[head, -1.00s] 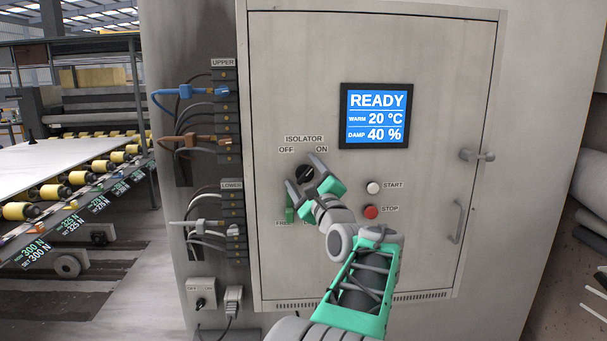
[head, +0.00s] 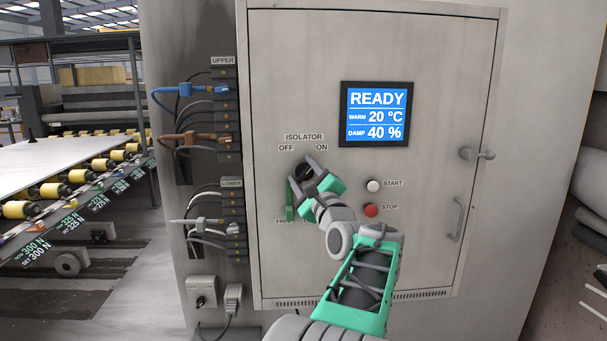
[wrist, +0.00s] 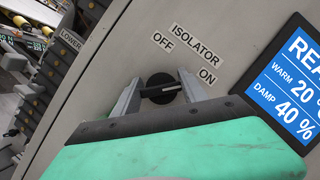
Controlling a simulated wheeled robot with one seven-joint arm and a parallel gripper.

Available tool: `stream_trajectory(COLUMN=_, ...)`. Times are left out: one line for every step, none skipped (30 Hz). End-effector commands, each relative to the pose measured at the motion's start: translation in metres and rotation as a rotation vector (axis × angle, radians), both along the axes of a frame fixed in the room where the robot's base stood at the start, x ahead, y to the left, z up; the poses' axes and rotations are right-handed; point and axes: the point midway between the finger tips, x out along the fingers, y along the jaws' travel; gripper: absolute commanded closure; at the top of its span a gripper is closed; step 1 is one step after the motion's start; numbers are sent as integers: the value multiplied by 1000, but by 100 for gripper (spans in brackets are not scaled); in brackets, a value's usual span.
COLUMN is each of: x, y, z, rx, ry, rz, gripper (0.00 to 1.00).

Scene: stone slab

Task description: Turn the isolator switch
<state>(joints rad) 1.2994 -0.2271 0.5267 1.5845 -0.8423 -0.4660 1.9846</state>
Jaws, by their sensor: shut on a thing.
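The isolator switch (head: 303,172) is a round black knob with a bar handle on the grey cabinet door, below the OFF and ON labels. In the wrist view the knob (wrist: 162,89) shows between my fingers, its bar slanted with the pale-marked end towards the ON label (wrist: 208,76). The OFF label (wrist: 163,39) lies off the bar's line. My gripper (head: 305,177) is shut on the handle, one finger at each end of the bar. In the head view the fingers partly hide the knob.
A blue display (head: 376,114) reading READY is right of the switch. A white START button (head: 373,186) and a red STOP button (head: 371,210) sit close to my wrist. Cable connectors (head: 207,138) line the left side.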

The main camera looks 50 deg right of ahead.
Motion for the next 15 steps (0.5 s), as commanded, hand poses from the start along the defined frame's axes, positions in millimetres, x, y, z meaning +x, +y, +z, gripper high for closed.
stream_trajectory(x=0, y=0, z=0, rx=-4, ry=5, rz=0, gripper=90)
stream_trajectory(x=0, y=0, z=0, rx=-8, ry=9, rz=0, gripper=90)
stream_trajectory(x=0, y=0, z=0, rx=-15, ry=16, rz=1, gripper=90)
stream_trajectory(x=0, y=0, z=0, rx=-21, ry=22, rz=0, gripper=90)
stream_trajectory(x=0, y=0, z=0, rx=-27, ry=29, rz=1, gripper=90)
stream_trajectory(x=0, y=0, z=0, rx=-38, ry=41, rz=0, gripper=90)
stream_trajectory(x=0, y=0, z=-1, rx=-48, ry=53, rz=1, gripper=90)
stream_trajectory(x=0, y=0, z=-1, rx=-57, ry=63, rz=0, gripper=90)
stream_trajectory(x=0, y=0, z=-1, rx=-73, ry=81, rz=-1, gripper=90)
stream_trajectory(x=0, y=0, z=-1, rx=-85, ry=95, rz=0, gripper=90)
stream_trajectory(x=0, y=0, z=-1, rx=-99, ry=111, rz=-1, gripper=90)
stream_trajectory(x=0, y=0, z=-1, rx=-119, ry=133, rz=0, gripper=90)
stream_trajectory(x=0, y=0, z=-1, rx=-134, ry=151, rz=0, gripper=90)
stream_trajectory(x=0, y=0, z=-1, rx=-151, ry=169, rz=0, gripper=90)
stream_trajectory(x=0, y=0, z=-1, rx=-174, ry=195, rz=0, gripper=90)
